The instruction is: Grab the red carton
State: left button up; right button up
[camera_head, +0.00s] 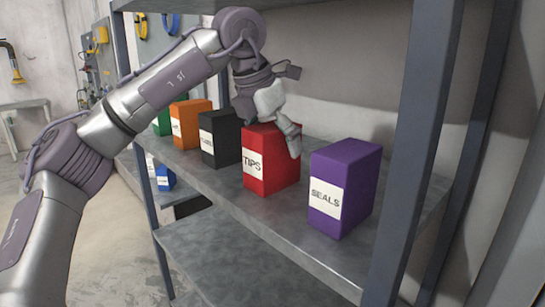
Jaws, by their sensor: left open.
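The red carton (268,167), with a white label reading TIPS, stands upright on the grey metal shelf (290,220). It is between a black carton on its left and a purple carton on its right. My left gripper (284,137) is at the top of the red carton, and one pale finger reaches down over its upper right side. The gripper is open. It hides part of the carton's top, and I cannot tell whether it touches the carton. My right gripper is not in view.
The purple carton (345,185) labelled SEALS, black carton (222,138), orange carton (190,124) and green carton (162,121) share the shelf. Metal posts (412,160) flank the shelf. Another board is above. The lower shelf (225,262) has bare room, and a small blue box (165,178) sits lower left.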

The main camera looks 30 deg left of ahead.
pick_arm(q)
jog(key=shift+f, duration=0.1)
dwell(0.3)
jog(key=c, duration=1.4)
jog(key=shift+c, duration=0.2)
